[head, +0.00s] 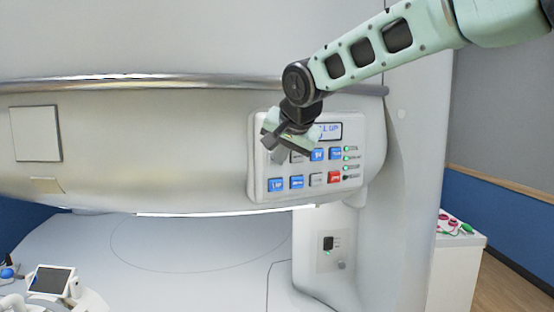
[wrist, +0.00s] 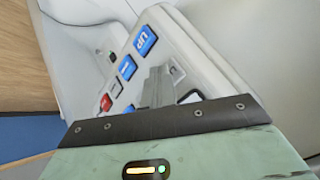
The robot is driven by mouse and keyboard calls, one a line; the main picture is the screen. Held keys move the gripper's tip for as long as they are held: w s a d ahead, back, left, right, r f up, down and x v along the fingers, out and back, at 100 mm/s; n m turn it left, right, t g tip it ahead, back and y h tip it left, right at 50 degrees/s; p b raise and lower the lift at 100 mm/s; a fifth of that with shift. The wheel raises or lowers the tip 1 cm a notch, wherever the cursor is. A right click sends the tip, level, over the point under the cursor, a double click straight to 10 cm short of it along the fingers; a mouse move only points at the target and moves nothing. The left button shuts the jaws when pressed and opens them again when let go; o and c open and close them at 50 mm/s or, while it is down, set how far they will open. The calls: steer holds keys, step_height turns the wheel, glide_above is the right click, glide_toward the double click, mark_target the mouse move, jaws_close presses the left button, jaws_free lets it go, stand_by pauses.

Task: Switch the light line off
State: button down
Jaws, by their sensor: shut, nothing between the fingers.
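The control panel (head: 312,155) is on the front of the white magnet housing, with a small display (head: 328,131) and rows of blue, grey and red buttons. Its labels are too small for me to tell which button is the light line's. A bright white strip (head: 225,212) glows under the housing's lower edge. My gripper (head: 278,155) is shut and empty in front of the panel's upper left, covering part of it. In the wrist view its fingers (wrist: 156,84) are close to the panel, beside a pale button (wrist: 177,73); I cannot tell whether they touch.
Small indicator lights (head: 346,160), mostly green, line the panel's right side. Below is a pedestal with a black switch (head: 328,243). A tablet-like screen (head: 51,280) stands at lower left. A white cabinet (head: 458,262) stands at right.

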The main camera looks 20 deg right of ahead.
stand_by(0.4)
steer(key=shift+s+d+b, duration=0.15)
steer(key=shift+s+b, duration=0.5)
steer(key=shift+s, duration=0.2)
steer(key=shift+s+d+b, duration=0.2)
steer(key=shift+s+b, duration=0.5)
steer(key=shift+s, duration=0.55)
steer(key=shift+s+d+b, duration=0.15)
steer(key=shift+s+b, duration=0.5)
steer(key=shift+s, duration=0.6)
steer(key=s+a+f+n+g+y+b, duration=0.1)
steer(key=s+a+f+n+g+b, duration=0.3)
steer(key=s+f, duration=0.8)
steer(key=s+a+f+n+g+b, duration=0.2)
steer(key=s+a+f+n, duration=0.5)
steer(key=f, duration=0.8)
steer(key=s+d+f+n+g+b, duration=0.2)
steer(key=s+d+f+n, duration=0.1)
steer(key=s+f, duration=0.6)
steer(key=s+d, duration=0.1)
steer(key=s, duration=0.2)
steer(key=shift+s+d+f+n+g+h, duration=0.2)
steer(key=shift+f+n+g+h, duration=0.1)
steer(key=shift+n+g+h, duration=0.1)
